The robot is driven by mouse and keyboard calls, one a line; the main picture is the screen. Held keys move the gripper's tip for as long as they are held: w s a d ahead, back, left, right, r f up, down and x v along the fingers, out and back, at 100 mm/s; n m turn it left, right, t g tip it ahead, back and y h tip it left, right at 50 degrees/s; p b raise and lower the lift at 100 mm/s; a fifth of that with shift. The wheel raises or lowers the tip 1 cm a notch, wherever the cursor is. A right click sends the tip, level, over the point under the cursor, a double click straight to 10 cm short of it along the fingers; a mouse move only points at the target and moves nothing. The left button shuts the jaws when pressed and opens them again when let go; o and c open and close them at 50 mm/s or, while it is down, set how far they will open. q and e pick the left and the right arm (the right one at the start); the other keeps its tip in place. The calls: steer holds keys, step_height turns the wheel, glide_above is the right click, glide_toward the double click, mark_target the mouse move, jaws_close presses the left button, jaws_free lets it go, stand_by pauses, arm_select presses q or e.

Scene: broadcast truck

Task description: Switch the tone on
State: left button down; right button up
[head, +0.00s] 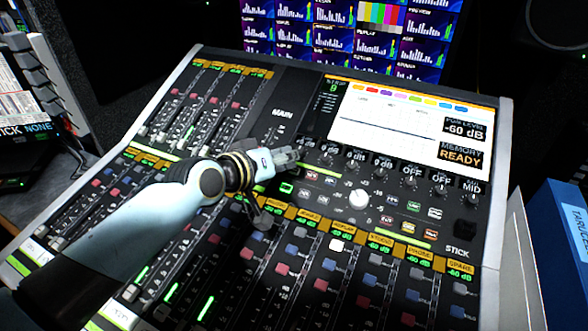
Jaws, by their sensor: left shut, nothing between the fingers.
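The mixing console (300,75) fills the middle of the head view, tilted towards me. My left gripper (294,156) is shut and empty, over the console just below its screen. Its fingertips are near the left end of a row of knobs; I cannot tell whether they touch the panel. The knob row (382,170) has readouts such as 0 dB, OFF and MID above it. Small buttons lie below the knobs, with a lit green one (287,188) just under the gripper. I cannot read which control is the tone. My right gripper is not in view.
The console screen (405,118) shows PGM level -60 dB and memory ready. Fader strips (330,270) fill the lower console. Monitors (345,30) stand behind. A blue binder (550,250) is at the right, a speaker (555,25) at the upper right.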

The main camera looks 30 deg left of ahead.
arm_select(q)
steer(key=shift+w+f, duration=0.15)
steer(key=shift+f, duration=0.2)
steer(key=shift+w+f+b, duration=0.15)
steer(key=shift+f+b, duration=0.25)
steer(key=shift+b, duration=0.2)
stand_by(0.3)
steer(key=shift+r, duration=0.1)
steer(key=shift+s+r+p, duration=0.35)
steer(key=shift+r+p, duration=0.4)
steer(key=shift+p, duration=0.15)
steer(key=r+p, duration=0.1)
steer(key=s+r+p, duration=0.1)
steer(key=r+p, duration=0.1)
steer(key=s+r+p, duration=0.1)
steer(key=p, duration=0.1)
steer(key=shift+r, duration=0.3)
stand_by(0.7)
